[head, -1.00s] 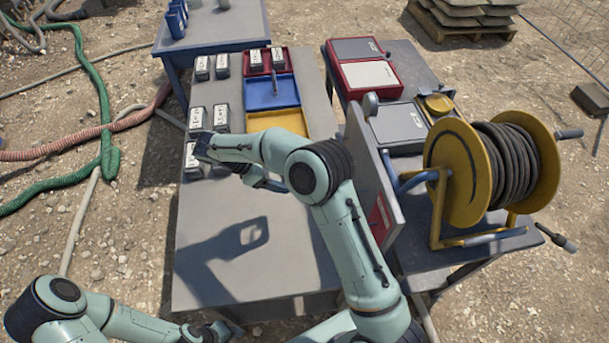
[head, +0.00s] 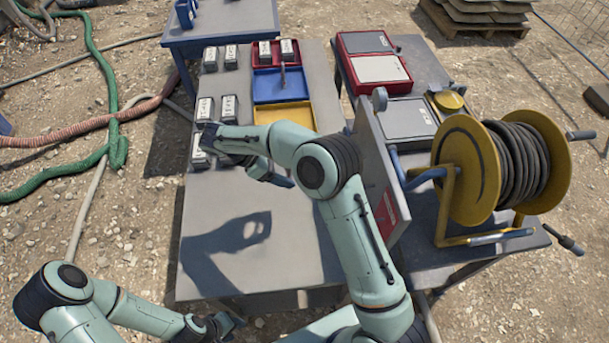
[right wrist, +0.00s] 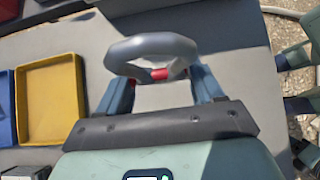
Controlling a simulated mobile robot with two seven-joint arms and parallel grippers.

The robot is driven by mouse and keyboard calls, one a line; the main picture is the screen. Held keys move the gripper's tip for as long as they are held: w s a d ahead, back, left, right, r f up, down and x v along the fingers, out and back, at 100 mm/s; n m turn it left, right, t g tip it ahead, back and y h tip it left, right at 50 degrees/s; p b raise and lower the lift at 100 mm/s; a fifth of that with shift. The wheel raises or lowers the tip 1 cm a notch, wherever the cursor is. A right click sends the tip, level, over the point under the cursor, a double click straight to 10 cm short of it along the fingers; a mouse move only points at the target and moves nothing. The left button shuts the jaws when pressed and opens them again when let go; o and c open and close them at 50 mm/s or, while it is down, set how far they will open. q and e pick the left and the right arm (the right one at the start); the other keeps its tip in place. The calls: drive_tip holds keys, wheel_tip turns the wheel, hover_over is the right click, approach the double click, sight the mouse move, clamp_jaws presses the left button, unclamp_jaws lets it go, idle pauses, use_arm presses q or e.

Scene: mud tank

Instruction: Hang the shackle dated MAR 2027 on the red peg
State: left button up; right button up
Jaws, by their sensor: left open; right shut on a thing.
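My right gripper (head: 280,180) is above the grey table, left of the upright board, its fingers pointing right. In the right wrist view its two blue fingers (right wrist: 162,88) are shut on a grey, ring-shaped shackle (right wrist: 150,46). A short red piece shows at the shackle's near side, between the fingers. I cannot read a date on the shackle. In the head view the shackle cannot be made out. I cannot make out the red peg with certainty. My left gripper (head: 228,324) is open and empty, low near the table's front edge.
Red, blue (head: 280,84) and yellow (head: 284,112) trays line the table's far part. Several dark blocks with white labels (head: 204,108) stand at left, two in the red tray. The upright board (head: 372,160) bears a red label. A hose reel (head: 500,165) stands beyond.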

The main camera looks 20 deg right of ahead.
drive_tip(key=s+d+f+m+y+b, duration=0.1)
drive_tip(key=s+m+b, duration=0.15)
drive_tip(key=s, duration=0.65)
drive_tip(key=s+d+m+y+b, duration=0.1)
drive_tip(key=s+y+b, duration=0.15)
drive_tip(key=s, duration=0.75)
use_arm(q)
drive_tip(key=s+f+g+b, duration=0.1)
drive_tip(key=s+f+b, duration=0.2)
drive_tip(key=s+f, duration=0.5)
drive_tip(key=shift+s+f+b, duration=0.35)
drive_tip(key=shift+f, duration=1.35)
use_arm(e)
drive_tip(key=s+d+f, duration=0.2)
drive_tip(key=d, duration=0.6)
drive_tip(key=shift+s+d+g+h, duration=0.25)
drive_tip(key=shift+d+g+h, duration=0.1)
drive_tip(key=shift+g, duration=0.05)
drive_tip(key=shift+n, duration=0.25)
drive_tip(key=o, duration=1.2)
drive_tip(key=shift+o, duration=0.2)
